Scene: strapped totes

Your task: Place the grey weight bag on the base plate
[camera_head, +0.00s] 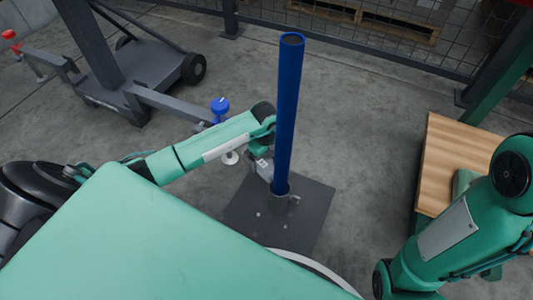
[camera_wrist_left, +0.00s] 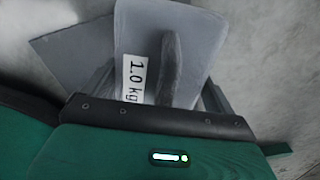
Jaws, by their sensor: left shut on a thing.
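The grey weight bag (camera_wrist_left: 195,45) fills the upper middle of the left wrist view, with a white "1.0 kg" label and a grey strap handle. My left gripper (camera_wrist_left: 165,100) is shut on that handle. In the head view the left gripper (camera_head: 263,168) is just left of the blue pole, partly hidden; I cannot clearly separate the bag from it there. The dark square base plate (camera_head: 308,222) lies on the floor below, with the blue pole (camera_head: 289,110) upright in its socket. The plate also shows beyond the bag in the left wrist view (camera_wrist_left: 75,48). My right gripper is out of view.
A grey wheeled stand (camera_head: 150,75) is at the upper left, its bar carrying a blue knob (camera_head: 220,106). A wood-topped table (camera_head: 450,155) stands at the right. A mesh fence (camera_head: 370,40) runs along the back. Concrete floor is clear around the plate.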

